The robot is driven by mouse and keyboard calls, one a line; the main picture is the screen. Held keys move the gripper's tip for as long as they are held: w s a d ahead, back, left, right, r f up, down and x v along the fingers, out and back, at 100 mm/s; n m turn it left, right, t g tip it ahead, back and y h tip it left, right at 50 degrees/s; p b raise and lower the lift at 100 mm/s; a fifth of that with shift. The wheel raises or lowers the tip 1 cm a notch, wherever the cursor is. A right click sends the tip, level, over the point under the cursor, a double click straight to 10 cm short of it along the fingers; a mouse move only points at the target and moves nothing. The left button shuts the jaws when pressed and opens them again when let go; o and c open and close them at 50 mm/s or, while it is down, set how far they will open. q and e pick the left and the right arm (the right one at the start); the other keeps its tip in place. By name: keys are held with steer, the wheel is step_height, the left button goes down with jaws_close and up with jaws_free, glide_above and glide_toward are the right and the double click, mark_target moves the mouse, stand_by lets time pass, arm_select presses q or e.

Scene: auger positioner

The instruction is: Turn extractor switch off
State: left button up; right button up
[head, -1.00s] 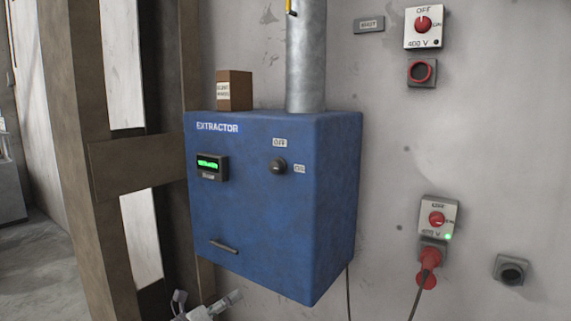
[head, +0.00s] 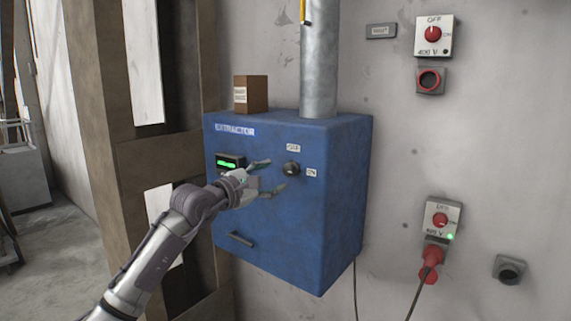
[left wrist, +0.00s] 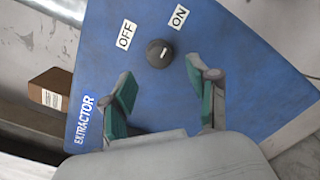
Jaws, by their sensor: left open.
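The extractor switch is a round dark knob (head: 291,168) on the front of the blue extractor box (head: 300,230). In the left wrist view the knob (left wrist: 159,53) has a short white mark, which seems to point towards the ON label (left wrist: 179,17). The OFF label (left wrist: 125,36) is on its other side. My left gripper (head: 276,175) is open and empty just left of the knob in the head view. In the left wrist view its green-padded fingers (left wrist: 160,78) are spread, with the knob just beyond their tips. My right gripper is not in view.
A lit green display (head: 228,162) is partly behind my left gripper. A handle (head: 241,239) is low on the box. A brown box (head: 250,94) and a metal duct (head: 319,60) stand on top. A wooden post (head: 90,120) is at left. Wall switches (head: 434,35) are at right.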

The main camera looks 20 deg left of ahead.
mark_target(286, 172)
arm_select(q)
steer(key=p+x, duration=0.1)
steer(key=x, duration=0.4)
steer(key=shift+w+d+p, duration=0.1)
steer(key=shift+w+p, duration=0.2)
steer(key=shift+c, duration=0.4)
steer(key=shift+f, duration=0.1)
jaws_close()
